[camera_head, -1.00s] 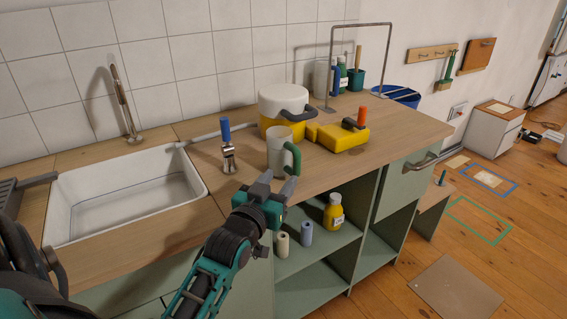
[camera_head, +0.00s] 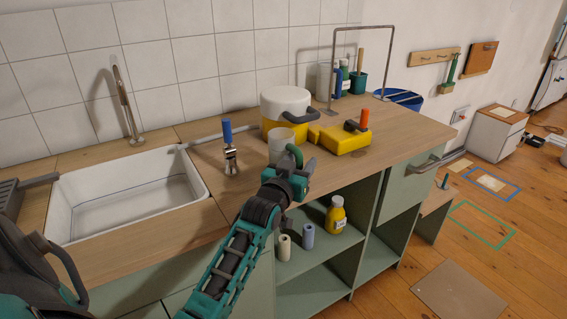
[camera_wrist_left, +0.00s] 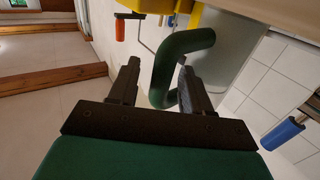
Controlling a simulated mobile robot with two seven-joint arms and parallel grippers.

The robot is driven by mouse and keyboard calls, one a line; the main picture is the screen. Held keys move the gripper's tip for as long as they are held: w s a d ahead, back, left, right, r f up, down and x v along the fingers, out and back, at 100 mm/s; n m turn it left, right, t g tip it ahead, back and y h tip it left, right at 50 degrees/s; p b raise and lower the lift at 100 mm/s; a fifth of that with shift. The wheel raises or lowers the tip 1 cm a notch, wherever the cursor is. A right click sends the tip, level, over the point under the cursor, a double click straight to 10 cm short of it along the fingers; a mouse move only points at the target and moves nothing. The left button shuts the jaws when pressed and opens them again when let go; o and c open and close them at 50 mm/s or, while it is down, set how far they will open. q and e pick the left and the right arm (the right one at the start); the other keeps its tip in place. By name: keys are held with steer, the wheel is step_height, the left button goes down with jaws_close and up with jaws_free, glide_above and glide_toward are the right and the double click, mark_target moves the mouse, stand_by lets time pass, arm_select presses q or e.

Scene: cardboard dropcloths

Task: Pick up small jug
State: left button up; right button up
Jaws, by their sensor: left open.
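The small jug (camera_head: 281,144) is pale grey with a green handle (camera_head: 296,153). It stands upright on the wooden worktop near its front edge. My left gripper (camera_head: 292,167) is open at the handle side of the jug and covers the jug's lower part in the head view. In the left wrist view the green handle (camera_wrist_left: 178,45) lies between the two open fingers of the gripper (camera_wrist_left: 158,72), and the pale jug body (camera_wrist_left: 228,50) is beyond it. I cannot tell whether a finger touches the handle.
A yellow and white pot (camera_head: 284,102) and a yellow block-like item (camera_head: 343,138) with an orange-handled tool stand behind and right of the jug. A blue-handled brush (camera_head: 229,148) is left. The white sink (camera_head: 130,194) is farther left.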

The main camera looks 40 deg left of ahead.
arm_select(q)
jaws_close()
stand_by(0.3)
steer(key=shift+r, duration=0.1)
stand_by(0.4)
